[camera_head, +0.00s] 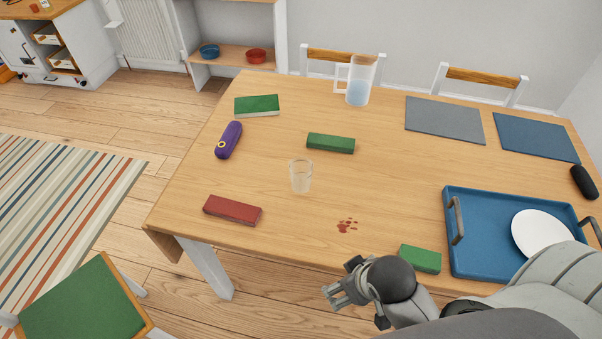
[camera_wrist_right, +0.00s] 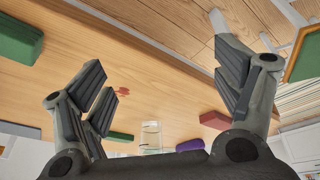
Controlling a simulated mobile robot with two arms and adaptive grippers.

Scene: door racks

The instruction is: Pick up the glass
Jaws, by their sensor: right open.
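The clear glass (camera_head: 301,176) stands upright near the middle of the wooden table (camera_head: 385,190) in the head view. It also shows at the lower middle of the right wrist view (camera_wrist_right: 151,137), between the fingers but well beyond them. My right gripper (camera_head: 340,292) is at the table's front edge, nearer and a little to the right of the glass in the head view. In the right wrist view its fingers (camera_wrist_right: 168,85) are spread and hold nothing. My left gripper is not in view.
A red box (camera_head: 232,210), a green box (camera_head: 330,143) and a purple case (camera_head: 229,140) lie around the glass. A red stain (camera_head: 347,225) is nearer. A jug (camera_head: 359,82) stands behind. A blue tray (camera_head: 480,265) with a plate (camera_head: 540,232) and another green box (camera_head: 420,258) are right.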

